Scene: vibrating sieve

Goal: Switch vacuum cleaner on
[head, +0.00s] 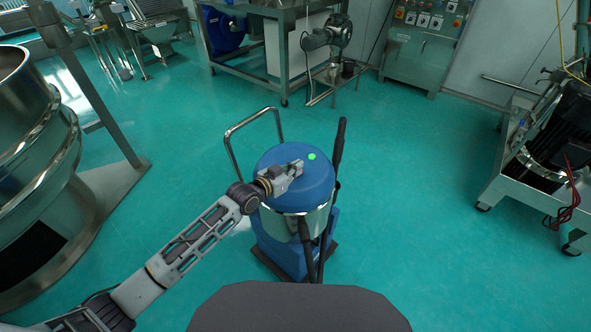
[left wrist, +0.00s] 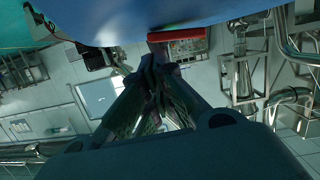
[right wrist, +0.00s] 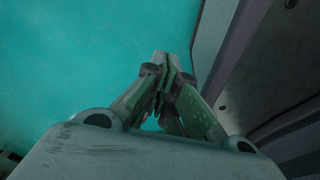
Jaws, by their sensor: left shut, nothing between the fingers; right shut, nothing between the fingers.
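The vacuum cleaner stands upright on the floor in the middle of the head view, with a domed blue lid (head: 286,187) over a shiny drum. A bright green spot (head: 311,156) shows on top of the lid. My left gripper (head: 298,167) is shut and empty over the lid, with its tips just short of the green spot; I cannot tell whether it touches the lid. In the left wrist view the blue lid (left wrist: 150,18) fills the top, and a red bar (left wrist: 177,35) sits at its edge beyond the shut fingertips. My right gripper (right wrist: 165,62) is shut and empty above the floor.
The vacuum has a metal push handle (head: 231,145), a dark hose (head: 308,250) and an upright black wand (head: 340,140). The large steel sieve (head: 35,170) stands at left, a motor on a frame (head: 560,150) at right. Green floor around the vacuum is clear.

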